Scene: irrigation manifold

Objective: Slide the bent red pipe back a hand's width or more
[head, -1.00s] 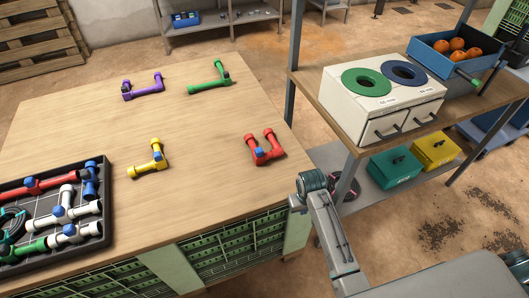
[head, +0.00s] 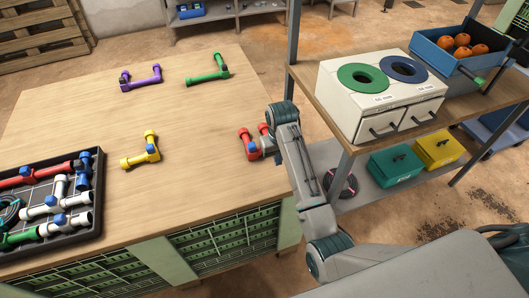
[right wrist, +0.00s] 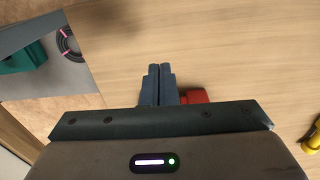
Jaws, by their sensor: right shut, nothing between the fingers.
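The bent red pipe (head: 250,146), with a blue part at its bend, lies on the wooden table (head: 205,150) near its right edge. My right gripper (head: 270,143) is down at the pipe's right side in the head view, and its forearm hides part of that side. In the right wrist view the two fingers (right wrist: 158,84) are closed together with nothing between them. A piece of the red pipe (right wrist: 196,97) shows just right of the fingers, mostly hidden by the gripper body. I cannot tell whether they touch. My left gripper is not in view.
A yellow pipe (head: 142,152) lies left of the red one. A purple pipe (head: 141,78) and a green pipe (head: 208,70) lie farther back. A black tray (head: 96,198) of fittings stands at left. The tabletop behind the red pipe is clear. A shelf post (head: 293,50) stands to the right.

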